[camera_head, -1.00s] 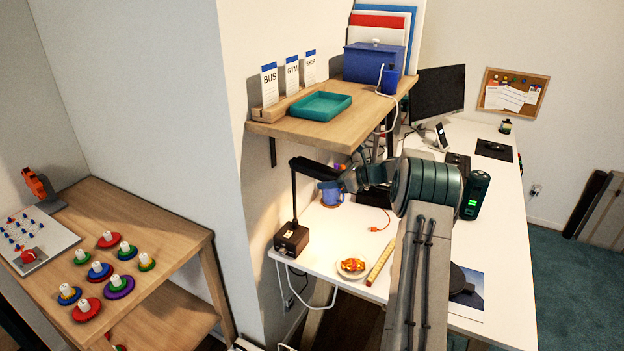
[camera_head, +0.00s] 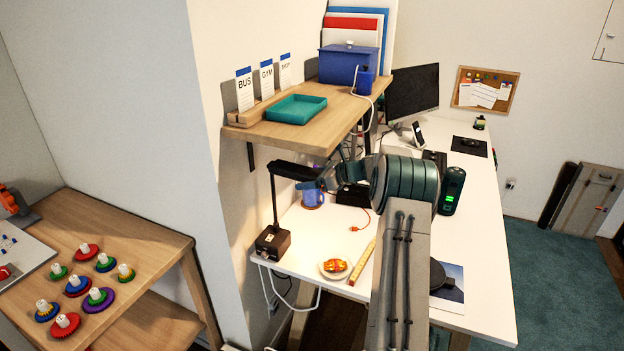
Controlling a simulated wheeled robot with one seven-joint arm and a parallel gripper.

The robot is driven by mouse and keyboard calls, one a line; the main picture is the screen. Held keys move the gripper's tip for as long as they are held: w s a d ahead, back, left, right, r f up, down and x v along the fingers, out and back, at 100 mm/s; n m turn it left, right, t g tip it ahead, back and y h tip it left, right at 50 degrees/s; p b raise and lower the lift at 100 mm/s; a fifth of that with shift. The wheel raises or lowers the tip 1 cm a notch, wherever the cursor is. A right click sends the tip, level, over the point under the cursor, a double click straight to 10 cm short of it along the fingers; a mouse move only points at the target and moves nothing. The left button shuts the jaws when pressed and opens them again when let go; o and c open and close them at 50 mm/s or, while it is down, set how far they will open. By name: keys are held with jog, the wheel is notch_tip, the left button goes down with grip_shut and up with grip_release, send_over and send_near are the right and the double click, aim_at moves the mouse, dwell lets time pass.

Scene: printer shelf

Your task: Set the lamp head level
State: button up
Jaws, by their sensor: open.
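The black desk lamp stands on the near left corner of the white desk, with its boxy base (camera_head: 272,242) and an upright stem. The lamp head (camera_head: 292,171) reaches right from the top of the stem and slopes slightly down to the right in the picture. Light falls on the wall and desk below it. My gripper (camera_head: 308,184) is at the right end of the lamp head. It is open, small and dark here; I cannot tell whether it touches the head. My arm hides part of the desk behind it.
A wooden shelf (camera_head: 345,112) with a teal tray (camera_head: 297,108) overhangs the lamp's back. A wooden table (camera_head: 150,238) with coloured gears is at left.

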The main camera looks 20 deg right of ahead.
jog(key=b+v, duration=0.3)
jog(key=v, duration=1.1)
